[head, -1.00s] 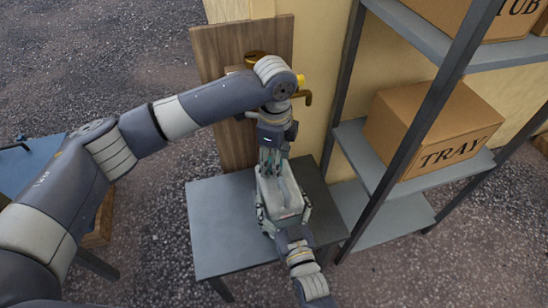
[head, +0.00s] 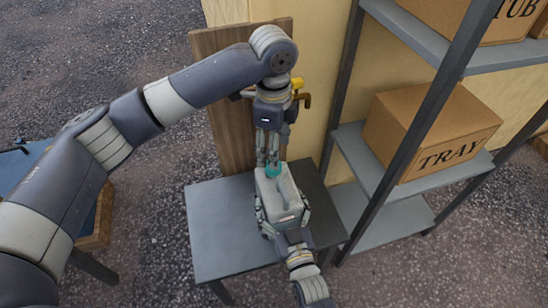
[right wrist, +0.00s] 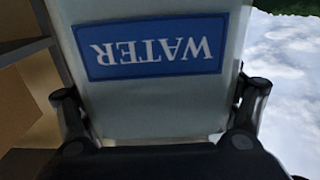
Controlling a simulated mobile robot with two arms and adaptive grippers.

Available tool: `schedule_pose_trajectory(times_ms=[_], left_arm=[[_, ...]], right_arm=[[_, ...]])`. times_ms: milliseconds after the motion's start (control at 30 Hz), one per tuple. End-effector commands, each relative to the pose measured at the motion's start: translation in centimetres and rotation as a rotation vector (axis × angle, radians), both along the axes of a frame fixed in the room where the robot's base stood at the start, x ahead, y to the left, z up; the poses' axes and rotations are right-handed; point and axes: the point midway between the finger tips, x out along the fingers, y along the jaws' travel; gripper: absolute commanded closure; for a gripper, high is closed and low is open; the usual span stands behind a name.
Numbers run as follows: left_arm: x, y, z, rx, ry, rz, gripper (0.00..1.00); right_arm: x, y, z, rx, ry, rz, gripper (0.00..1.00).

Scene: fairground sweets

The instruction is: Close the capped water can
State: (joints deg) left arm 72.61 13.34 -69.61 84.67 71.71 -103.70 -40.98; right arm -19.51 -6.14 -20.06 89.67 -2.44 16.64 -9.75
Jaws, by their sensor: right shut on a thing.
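The water can (head: 291,199) is a pale grey can with a top handle, standing over the grey table. The right wrist view shows its blue WATER label (right wrist: 150,47) upside down. My right gripper (head: 283,219) is shut on the can from the front, with a finger on each side. A teal cap (head: 272,171) shows at the can's far end. My left gripper (head: 268,160) points down right above the cap, its fingertips at or close to it. Whether its fingers touch the cap, and whether the cap is seated, I cannot tell.
The grey table (head: 222,228) is clear left of the can. A wooden board (head: 232,135) with a yellow-handled tap (head: 297,84) stands behind. A metal shelf on the right holds a TRAY box (head: 420,130). A blue-topped table is at far left.

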Motion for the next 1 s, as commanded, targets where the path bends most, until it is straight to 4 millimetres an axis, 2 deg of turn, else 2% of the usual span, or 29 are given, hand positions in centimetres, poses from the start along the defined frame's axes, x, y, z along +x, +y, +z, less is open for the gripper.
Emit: schedule_pose_trajectory(times_ms=[100,300,433,700,733,800,1000], left_arm=[[0.0,-0.1,2.6,0.0,-0.004,-0.001,0.42],[-0.1,-0.1,5.3,0.0,-0.003,-0.002,0.42],[-0.2,-0.1,5.9,0.001,-0.001,-0.002,0.42],[-0.2,-0.1,6.0,0.001,-0.001,-0.001,0.42],[-0.1,-0.1,6.0,0.001,-0.001,-0.001,0.42],[-0.1,-0.1,6.0,0.001,-0.001,-0.001,0.42],[-0.1,-0.1,6.0,0.0,-0.002,-0.001,0.42]], right_arm=[[0.3,0.3,0.4,0.005,-0.007,0.002,0.86],[0.3,0.3,0.4,0.006,-0.008,0.002,0.86],[0.3,0.3,0.4,0.006,-0.008,0.002,0.86],[0.3,0.3,0.4,0.006,-0.008,0.002,0.86],[0.3,0.3,0.4,0.006,-0.008,0.002,0.14],[0.3,0.3,0.4,0.006,-0.008,0.002,0.0],[0.2,0.2,0.3,0.003,-0.006,0.001,0.0]])
